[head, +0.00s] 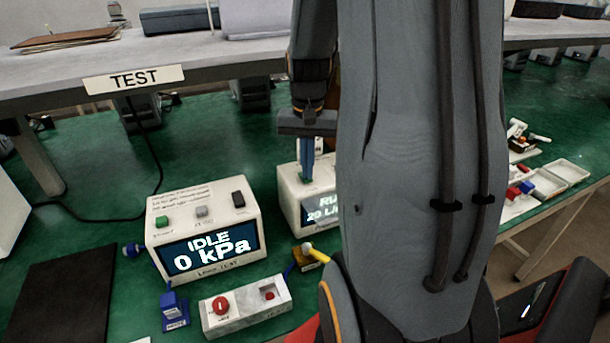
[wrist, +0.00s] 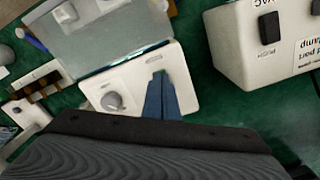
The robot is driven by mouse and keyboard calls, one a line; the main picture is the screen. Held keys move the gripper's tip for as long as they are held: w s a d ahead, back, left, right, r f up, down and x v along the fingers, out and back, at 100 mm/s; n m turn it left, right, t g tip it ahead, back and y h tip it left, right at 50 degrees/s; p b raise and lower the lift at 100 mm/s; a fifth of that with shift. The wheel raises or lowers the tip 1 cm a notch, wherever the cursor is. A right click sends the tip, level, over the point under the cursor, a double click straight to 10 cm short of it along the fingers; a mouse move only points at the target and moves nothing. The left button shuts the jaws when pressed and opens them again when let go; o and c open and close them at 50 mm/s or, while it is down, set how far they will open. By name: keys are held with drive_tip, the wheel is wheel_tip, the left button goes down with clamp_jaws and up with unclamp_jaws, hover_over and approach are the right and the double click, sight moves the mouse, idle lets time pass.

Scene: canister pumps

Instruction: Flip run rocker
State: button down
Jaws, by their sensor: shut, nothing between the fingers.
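My gripper (head: 306,172) points down at the top of a white box (head: 290,208) whose screen (head: 323,209) shows "RU" and "20 L/", the rest hidden behind my arm. The wrist view shows the blue fingers (wrist: 160,78) closed together and empty, over the same box's top (wrist: 183,80), beside a round grey knob (wrist: 112,101). I cannot tell whether the fingertips touch the box. No run rocker shows clearly; the fingers may cover it. A black rocker (head: 238,199) sits on the neighbouring tester, also seen in the wrist view (wrist: 267,32).
The leak tester (head: 203,232) stands to the left, its screen reading "IDLE 0 kPa". In front are a red-button box (head: 245,307), a blue fixture (head: 174,305) and a yellow-based part (head: 312,253). White trays (head: 565,170) lie right. A raised shelf (head: 230,50) crosses behind.

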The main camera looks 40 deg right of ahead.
drive_tip(key=shift+f, duration=0.2)
wheel_tip(320, 180, up, 7)
drive_tip(key=p, duration=0.6)
idle(0.5)
drive_tip(key=s+a+f+n+b, duration=0.1)
drive_tip(key=s+a+f+n, duration=0.1)
drive_tip(key=a, duration=0.5)
drive_tip(key=s+a+f+n+t+b, duration=0.1)
drive_tip(key=s+a+f+n+b, duration=0.1)
drive_tip(key=a+n, duration=0.2)
drive_tip(key=s+a+f+n+b, duration=0.1)
drive_tip(key=s+a+f+n, duration=0.1)
drive_tip(key=a, duration=0.7)
drive_tip(key=shift+s+a+f+n+b, duration=0.15)
drive_tip(key=shift+a+f+n+b, duration=0.25)
drive_tip(key=shift+n, duration=0.1)
